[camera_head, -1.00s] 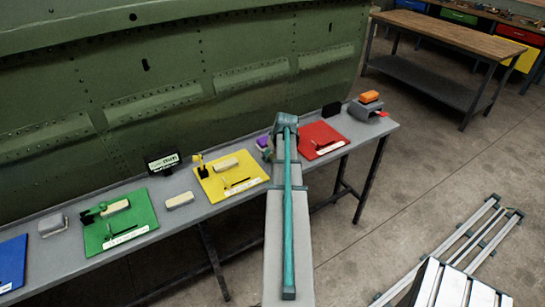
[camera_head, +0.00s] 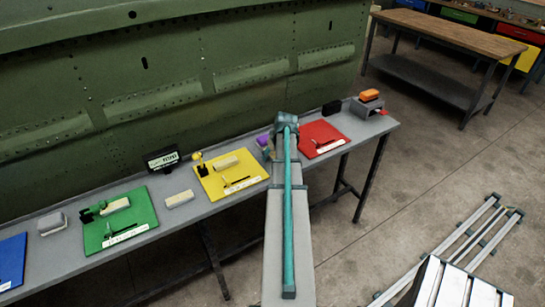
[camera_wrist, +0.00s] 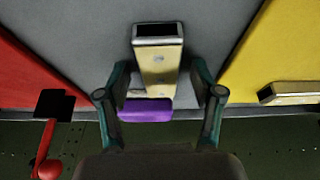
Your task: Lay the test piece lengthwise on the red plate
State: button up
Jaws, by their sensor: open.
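The red plate (camera_head: 322,138) lies on the bench right of my arm in the head view and at the left edge of the wrist view (camera_wrist: 35,75). A pale beige test piece (camera_wrist: 158,62) with a dark hollow end is on the grey bench between the red and yellow plates. My gripper (camera_wrist: 160,82) is open, with one teal finger on each side of this piece. I cannot tell whether either finger touches it. In the head view, my arm hides this piece, and my gripper (camera_head: 269,150) is partly hidden.
The yellow plate (camera_head: 232,180) carries another beige piece (camera_head: 226,163). A loose beige piece (camera_head: 179,199) lies between the yellow and green (camera_head: 120,235) plates. The green fuselage panel (camera_head: 180,80) stands behind the bench.

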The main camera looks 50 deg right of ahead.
grip_shut()
jog(key=shift+r, duration=0.3)
jog(key=shift+r+b, duration=0.35)
jog(key=shift+r, duration=0.2)
jog(key=s+a+r+b, duration=0.5)
jog(key=s+a+r, duration=0.3)
jog(key=a+r, duration=0.35)
jog(key=w+a+f+n+y, duration=0.1)
jog(key=w+a+f+n, duration=0.1)
jog(key=w+a, duration=1.7)
jog(key=w+a+n, duration=0.1)
jog(key=w+a, duration=0.2)
jog(key=a, duration=1)
jog(key=w+a+f+n, duration=0.1)
jog(key=w+a, duration=0.2)
jog(key=a, duration=1)
jog(key=shift+a+y, duration=0.2)
jog(key=shift+y, duration=0.2)
